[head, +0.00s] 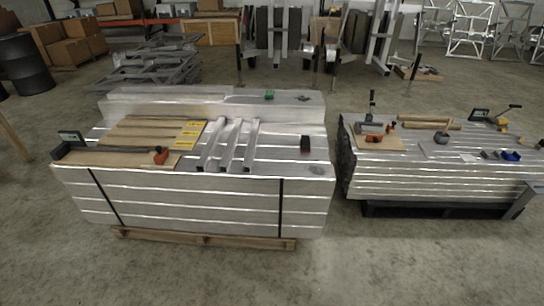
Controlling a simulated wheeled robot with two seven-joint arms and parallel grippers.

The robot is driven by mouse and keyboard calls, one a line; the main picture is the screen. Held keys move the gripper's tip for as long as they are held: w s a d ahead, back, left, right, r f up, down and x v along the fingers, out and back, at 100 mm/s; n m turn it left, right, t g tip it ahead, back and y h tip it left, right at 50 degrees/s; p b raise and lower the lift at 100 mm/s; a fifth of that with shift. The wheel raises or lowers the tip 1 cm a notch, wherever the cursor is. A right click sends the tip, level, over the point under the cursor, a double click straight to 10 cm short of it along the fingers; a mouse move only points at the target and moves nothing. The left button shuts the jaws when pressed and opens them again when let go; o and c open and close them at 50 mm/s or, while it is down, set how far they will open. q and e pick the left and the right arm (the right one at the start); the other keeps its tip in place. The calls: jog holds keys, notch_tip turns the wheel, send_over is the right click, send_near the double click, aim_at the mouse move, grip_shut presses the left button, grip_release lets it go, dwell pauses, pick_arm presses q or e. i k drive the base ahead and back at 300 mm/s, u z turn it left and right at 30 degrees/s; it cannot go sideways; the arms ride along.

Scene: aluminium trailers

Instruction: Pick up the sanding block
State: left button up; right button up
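A small dark block with a reddish lower edge (305,143) sits on the right part of the left aluminium stack (205,202). It looks most like the sanding block, but it is too small to be sure. Neither of my grippers is in view.
Three metal channels (230,146) and wooden boards (150,133) lie left of the block. A small green item (269,94) is on the raised back ledge. A second stack (440,182) with several tools stands right, across a narrow floor gap. The front floor (300,280) is clear.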

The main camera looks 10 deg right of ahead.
aim_at(305, 141)
jog(key=u, duration=0.3)
jog(key=k, duration=0.65)
jog(key=z, duration=0.6)
jog(key=i, duration=0.65)
jog(key=z, duration=1)
jog(key=i, duration=0.8)
jog(key=u, duration=0.55)
jog(key=i, duration=0.75)
jog(key=u, duration=0.75)
